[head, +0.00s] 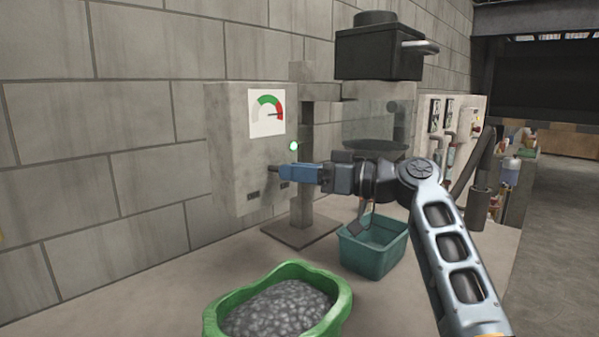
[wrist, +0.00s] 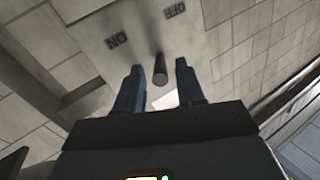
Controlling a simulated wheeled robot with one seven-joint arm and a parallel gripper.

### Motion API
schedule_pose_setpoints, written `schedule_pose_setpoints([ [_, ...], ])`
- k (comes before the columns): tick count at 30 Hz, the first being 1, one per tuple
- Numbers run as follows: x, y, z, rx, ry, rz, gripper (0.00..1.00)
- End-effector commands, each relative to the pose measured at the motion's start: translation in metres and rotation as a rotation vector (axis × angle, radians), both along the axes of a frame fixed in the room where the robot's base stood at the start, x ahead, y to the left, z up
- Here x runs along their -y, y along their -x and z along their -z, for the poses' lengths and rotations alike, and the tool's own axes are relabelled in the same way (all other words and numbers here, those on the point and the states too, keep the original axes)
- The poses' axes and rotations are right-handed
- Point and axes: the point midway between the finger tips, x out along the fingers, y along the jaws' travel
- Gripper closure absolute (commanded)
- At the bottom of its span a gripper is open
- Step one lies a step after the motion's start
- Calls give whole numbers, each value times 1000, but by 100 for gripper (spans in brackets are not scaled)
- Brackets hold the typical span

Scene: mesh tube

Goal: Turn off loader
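The loader's control box (head: 235,150) is grey and fixed by the wall in the head view. It has a red-green gauge (head: 267,112) and a lit green lamp (head: 293,146). A dark lever (wrist: 160,72) sticks out of its face; in the head view the lever (head: 272,168) shows just past my fingertips. The wrist view shows an ON label (wrist: 118,41) left of the lever and an OFF label (wrist: 175,11) above it to the right. My gripper (head: 284,171) has its blue fingers apart in the wrist view (wrist: 158,68), with the lever between them and gaps on both sides.
A teal bin (head: 372,262) sits below my arm. A black hopper (head: 380,52) and glass vessel (head: 376,125) stand behind it. Open floor lies at the right.

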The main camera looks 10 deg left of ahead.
Motion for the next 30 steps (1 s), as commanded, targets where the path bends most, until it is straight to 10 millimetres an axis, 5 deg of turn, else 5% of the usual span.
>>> schedule_pose_setpoints([
  [11, 0, 0, 0, 0, 0, 0, 99],
  [30, -2, 9, -1, 2, 0, 126, 100],
])
